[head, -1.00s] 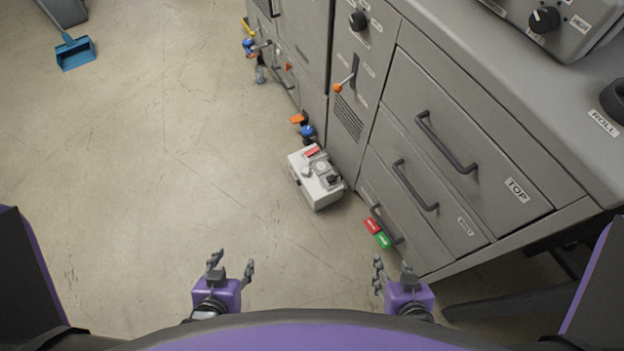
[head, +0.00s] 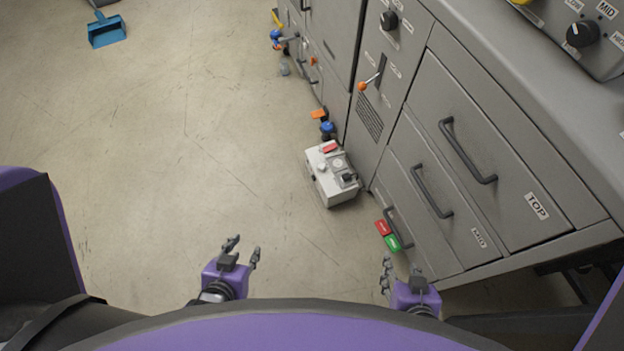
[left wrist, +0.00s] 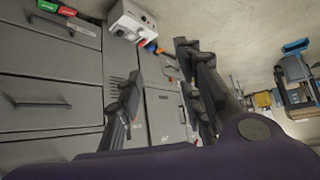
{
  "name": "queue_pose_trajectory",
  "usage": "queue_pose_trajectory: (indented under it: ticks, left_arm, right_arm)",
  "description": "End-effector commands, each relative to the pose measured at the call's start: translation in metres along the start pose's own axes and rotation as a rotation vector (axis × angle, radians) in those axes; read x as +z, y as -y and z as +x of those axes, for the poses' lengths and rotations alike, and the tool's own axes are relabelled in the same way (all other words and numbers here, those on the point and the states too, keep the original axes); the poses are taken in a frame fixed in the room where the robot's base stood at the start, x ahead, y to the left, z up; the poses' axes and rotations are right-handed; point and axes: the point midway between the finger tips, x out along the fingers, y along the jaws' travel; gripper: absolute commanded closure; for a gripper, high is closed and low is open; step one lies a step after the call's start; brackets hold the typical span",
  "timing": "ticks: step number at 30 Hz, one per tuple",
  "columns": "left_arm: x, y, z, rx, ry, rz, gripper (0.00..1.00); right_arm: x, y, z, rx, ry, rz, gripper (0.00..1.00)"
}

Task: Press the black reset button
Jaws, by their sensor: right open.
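A light grey control box (head: 322,187) stands on the floor against the cabinet in the head view. Its top carries a red part (head: 330,147), round light parts and a small black part (head: 349,178); I cannot tell whether that black part is the reset button. The box also shows at the top of the left wrist view (left wrist: 122,17). My left gripper (head: 243,249) is open and empty, below and left of the box in the picture. My right gripper (head: 400,268) is open and empty, below and right of it. Neither touches the box.
A grey cabinet (head: 470,190) with handled drawers fills the right. Open floor lies left, with a blue dustpan (head: 107,31).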

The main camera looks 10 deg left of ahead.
Motion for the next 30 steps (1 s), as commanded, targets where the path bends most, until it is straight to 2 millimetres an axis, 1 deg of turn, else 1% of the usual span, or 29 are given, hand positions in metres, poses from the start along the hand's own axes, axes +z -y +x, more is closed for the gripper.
queue_pose_trajectory:
  ticks: [1,6,7,12,17,30]
  left_arm:
    - [-0.0001,0.0000,0.0000,0.000,0.000,0.000,0.76]
    - [-0.0001,0.0000,-0.0001,0.000,0.000,0.000,0.99]
    - [-0.0001,0.0000,-0.0001,0.000,0.000,0.000,1.00]
    - [0.0000,0.0001,-0.0002,0.000,0.000,0.000,1.00]
    - [0.0006,0.0003,-0.0005,0.000,0.001,0.000,1.00]
    - [0.0028,0.0017,-0.0016,-0.001,0.005,0.004,1.00]
  right_arm:
    - [0.0006,0.0003,-0.0003,0.000,0.001,0.001,0.54]
    - [0.0044,0.0007,-0.0022,0.002,0.007,0.006,0.54]
    - [0.0053,0.0007,-0.0027,0.002,0.009,0.007,0.54]
    - [0.0090,0.0009,-0.0045,0.003,0.015,0.011,0.54]
    - [0.0085,0.0010,-0.0043,0.003,0.014,0.011,0.54]
    - [-0.0002,0.0018,-0.0001,0.000,0.000,0.007,0.54]
